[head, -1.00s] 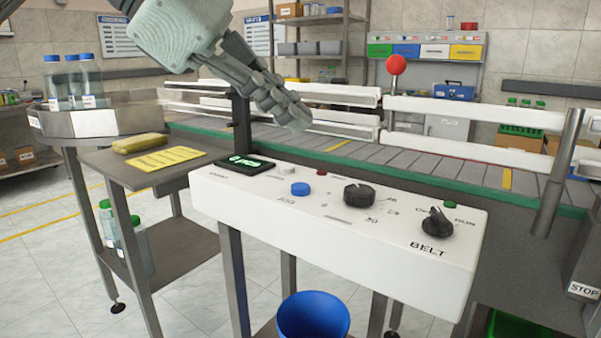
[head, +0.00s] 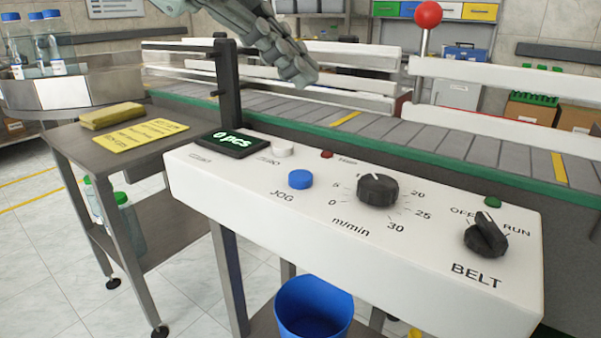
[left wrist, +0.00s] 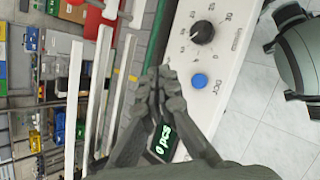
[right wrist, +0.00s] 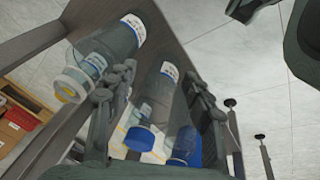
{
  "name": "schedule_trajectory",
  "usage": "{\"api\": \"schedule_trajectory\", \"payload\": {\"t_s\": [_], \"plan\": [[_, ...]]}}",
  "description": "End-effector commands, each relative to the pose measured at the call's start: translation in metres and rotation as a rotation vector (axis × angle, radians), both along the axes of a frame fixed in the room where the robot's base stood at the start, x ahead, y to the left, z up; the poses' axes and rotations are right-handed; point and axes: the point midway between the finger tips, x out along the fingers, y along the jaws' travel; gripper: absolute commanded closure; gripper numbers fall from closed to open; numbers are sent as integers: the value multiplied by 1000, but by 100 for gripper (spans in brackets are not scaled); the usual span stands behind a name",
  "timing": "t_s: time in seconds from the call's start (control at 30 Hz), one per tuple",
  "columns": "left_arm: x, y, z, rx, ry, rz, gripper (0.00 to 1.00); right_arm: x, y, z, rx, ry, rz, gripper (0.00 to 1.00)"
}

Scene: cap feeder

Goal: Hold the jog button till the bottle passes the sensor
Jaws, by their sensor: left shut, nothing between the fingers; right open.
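The blue JOG button (head: 300,180) sits on the white control panel (head: 350,250), left of the black speed knob (head: 378,190). It also shows in the left wrist view (left wrist: 200,80). The green-lit display (head: 231,141) reads 0 pcs. My left gripper (head: 300,72) is shut and empty, above the conveyor (head: 400,142) behind the panel, apart from the button. Its closed fingertips show in the left wrist view (left wrist: 165,76). My right gripper (right wrist: 160,82) is open, seen only in its wrist view, with clear bottles (right wrist: 155,95) beyond its fingers. No bottle shows on the visible belt.
A dark post (head: 227,85) stands behind the display. Blue-capped bottles (head: 58,55) stand on the round table (head: 62,92) at left. The BELT knob (head: 485,235) is at the panel's right. A red ball-topped post (head: 428,15) stands behind the conveyor. A blue bin (head: 313,308) is below.

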Motion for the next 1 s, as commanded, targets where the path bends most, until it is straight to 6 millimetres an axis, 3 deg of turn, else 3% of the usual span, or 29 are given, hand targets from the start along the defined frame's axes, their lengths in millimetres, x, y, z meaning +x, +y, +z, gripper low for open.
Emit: {"api": "schedule_trajectory", "payload": {"t_s": [0.07, 0.37, 1.0], "plan": [[0, 0, -9, 1, 1, 1, 100, 5, 1, 18, -1, -30, -1, 49], [0, 1, -41, 1, 1, 1, 100, -10, 0, 57, -24, -51, -6, 49], [0, 0, -67, 0, 1, -1, 100, 66, 59, 88, 94, -425, 119, 49]]}}
